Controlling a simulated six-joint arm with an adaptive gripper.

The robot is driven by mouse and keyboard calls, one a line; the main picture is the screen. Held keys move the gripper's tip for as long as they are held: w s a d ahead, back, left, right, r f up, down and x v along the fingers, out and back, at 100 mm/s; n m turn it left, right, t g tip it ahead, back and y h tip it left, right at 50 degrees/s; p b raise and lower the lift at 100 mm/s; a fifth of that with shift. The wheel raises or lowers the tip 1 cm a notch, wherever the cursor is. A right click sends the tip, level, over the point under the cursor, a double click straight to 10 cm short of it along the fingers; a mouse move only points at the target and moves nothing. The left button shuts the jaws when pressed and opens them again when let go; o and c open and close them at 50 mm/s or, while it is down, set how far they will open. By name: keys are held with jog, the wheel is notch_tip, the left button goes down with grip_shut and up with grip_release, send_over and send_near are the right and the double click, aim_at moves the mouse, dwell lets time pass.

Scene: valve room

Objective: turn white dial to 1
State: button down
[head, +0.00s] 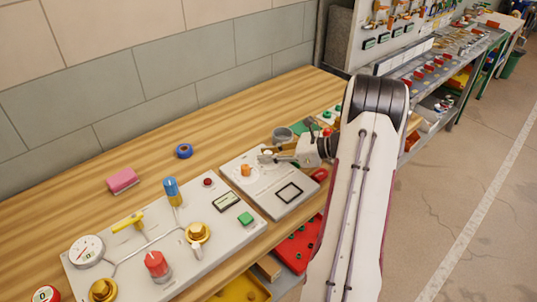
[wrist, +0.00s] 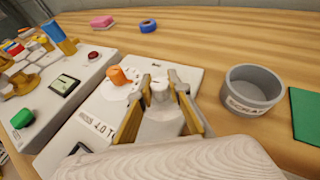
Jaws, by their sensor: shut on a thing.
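The white dial (wrist: 160,90) stands on a light grey panel (wrist: 105,95) next to an orange knob (wrist: 119,75). In the head view the dial is small and mostly hidden by my gripper (head: 268,155). In the wrist view my gripper (wrist: 164,97) has one finger on each side of the dial and is shut on it. The orange knob also shows in the head view (head: 246,170), just left of my gripper. The dial's pointer and the number it points at are too small to read.
A larger panel (head: 140,245) with a gauge, levers and knobs lies to the left. A grey cup (wrist: 252,88) stands right of my gripper, beside a green sheet (wrist: 306,115). A pink block (head: 122,180) and blue tape roll (head: 183,151) lie behind on the wooden bench.

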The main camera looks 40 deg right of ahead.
jog(key=shift+m+t+h, duration=0.9)
jog(key=shift+m+h, duration=0.9)
jog(key=shift+h, duration=0.4)
jog(key=c, duration=1.8)
grip_release()
jog(key=shift+c, duration=0.2)
jog(key=shift+s, duration=0.1)
jog(key=shift+v, duration=6)
